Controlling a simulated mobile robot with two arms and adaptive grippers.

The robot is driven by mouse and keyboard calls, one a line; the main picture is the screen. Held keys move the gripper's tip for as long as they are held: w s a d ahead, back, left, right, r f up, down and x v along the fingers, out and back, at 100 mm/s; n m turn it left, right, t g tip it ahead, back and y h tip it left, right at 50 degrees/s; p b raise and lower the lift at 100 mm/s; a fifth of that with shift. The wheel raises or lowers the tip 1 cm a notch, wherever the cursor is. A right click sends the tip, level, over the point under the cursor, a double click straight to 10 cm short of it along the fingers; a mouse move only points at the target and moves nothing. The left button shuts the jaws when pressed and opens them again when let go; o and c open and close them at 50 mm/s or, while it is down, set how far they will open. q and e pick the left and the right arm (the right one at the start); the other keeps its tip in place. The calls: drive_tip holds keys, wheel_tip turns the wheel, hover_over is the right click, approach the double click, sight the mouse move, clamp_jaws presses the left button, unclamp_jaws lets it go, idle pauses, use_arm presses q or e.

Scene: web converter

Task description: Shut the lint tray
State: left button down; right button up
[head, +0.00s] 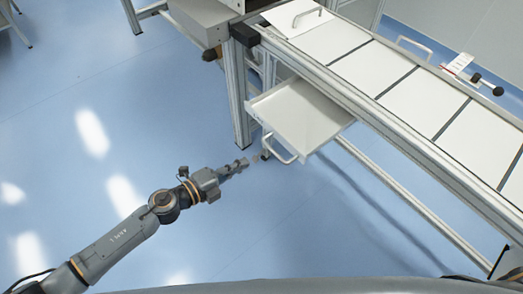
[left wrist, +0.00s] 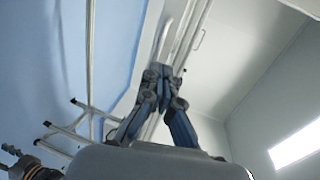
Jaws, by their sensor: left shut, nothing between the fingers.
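The lint tray (head: 300,113) is a shallow, light grey tray pulled out below the side of the machine frame in the head view. A bar handle (head: 281,151) is on its near left edge. My left gripper (head: 243,163) is shut and empty, just to the left of the handle, with a small gap apparent between them. In the left wrist view, my left gripper (left wrist: 168,72) has its fingertips together. Pale bars show beyond the fingertips, but I cannot tell whether one is the handle. My right gripper is not in view.
The machine's aluminium frame (head: 236,95) and flat white panels (head: 415,95) run along the right. A lower rail (head: 400,190) lies beneath the panels. The blue floor (head: 150,80) is clear to the left of the tray.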

use_arm(q)
drive_tip(key=x, duration=0.8)
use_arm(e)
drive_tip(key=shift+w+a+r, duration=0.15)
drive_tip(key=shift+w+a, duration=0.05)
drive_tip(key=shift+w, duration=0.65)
use_arm(q)
drive_tip(key=shift+w, duration=0.1)
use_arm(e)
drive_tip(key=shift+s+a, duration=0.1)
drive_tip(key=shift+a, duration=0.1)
use_arm(q)
drive_tip(key=shift+w, duration=0.1)
